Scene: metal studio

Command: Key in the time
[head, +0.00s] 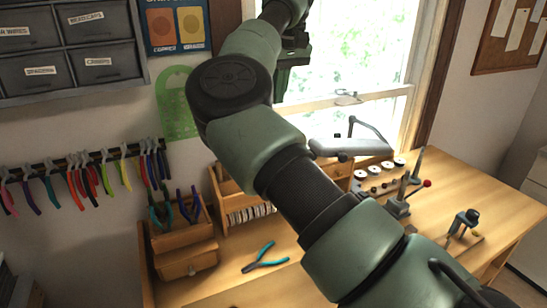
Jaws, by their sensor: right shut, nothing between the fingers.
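My right arm crosses the view from the lower right to the top and covers much of the middle. Part of my right gripper (290,72) shows as a dark green shape behind the arm, in front of the window. It is shut and empty, and its fingertips are hard to make out. My left gripper is out of view. I can make out no keypad, clock or timer here; the arm may hide part of the wall and bench.
A wooden workbench (468,205) runs below the window (345,60). Teal-handled pliers (265,258) lie on it, near a wooden tool holder (185,262). A small vise-like tool (462,222) stands at the right. Pliers hang on a wall rack (70,163) below grey labelled drawers (100,62).

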